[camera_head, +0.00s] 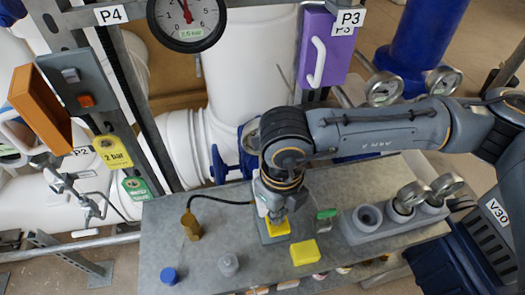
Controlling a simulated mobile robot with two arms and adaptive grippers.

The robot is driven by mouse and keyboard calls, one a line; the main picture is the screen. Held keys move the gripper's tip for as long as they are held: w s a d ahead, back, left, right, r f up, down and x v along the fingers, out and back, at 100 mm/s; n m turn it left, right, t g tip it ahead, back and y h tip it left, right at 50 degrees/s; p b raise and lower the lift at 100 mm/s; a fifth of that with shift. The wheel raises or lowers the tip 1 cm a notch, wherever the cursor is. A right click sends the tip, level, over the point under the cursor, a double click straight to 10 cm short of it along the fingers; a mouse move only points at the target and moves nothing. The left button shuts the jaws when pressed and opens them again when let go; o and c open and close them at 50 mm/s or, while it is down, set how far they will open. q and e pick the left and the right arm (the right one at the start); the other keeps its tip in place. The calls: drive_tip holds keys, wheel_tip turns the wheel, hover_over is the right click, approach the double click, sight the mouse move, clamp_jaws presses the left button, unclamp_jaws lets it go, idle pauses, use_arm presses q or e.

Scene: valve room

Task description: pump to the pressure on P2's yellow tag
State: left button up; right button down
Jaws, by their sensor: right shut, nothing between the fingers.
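A yellow tag (112,152) reading "2 bar" hangs at the left, close to the P2 label (82,151). A green tag (137,186) hangs below it. On the grey bench, a small grey unit with a yellow top (279,229) stands under my right gripper (272,214). A black hose runs from near it to a brass fitting (191,226). My right gripper points down, shut and empty, at the yellow top; I cannot tell whether it touches. A gauge near P2 (8,152) is cut off at the left edge, its reading unclear. My left gripper is out of view.
The bench (165,245) also holds a yellow block (304,252), a blue cap (169,275), a grey part (228,265) and a socket block with gauges (374,228). A large gauge (186,18) and a purple P3 box (325,48) are behind. An orange panel (38,107) juts out left.

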drive_tip(key=shift+f+b, duration=0.3)
drive_tip(key=shift+f, duration=0.25)
drive_tip(key=shift+w+r+p, duration=0.1)
drive_tip(key=shift+r+p, duration=0.8)
drive_tip(key=shift+r, duration=1.8)
wheel_tip(320, 180, up, 4)
drive_tip(key=shift+p, duration=0.4)
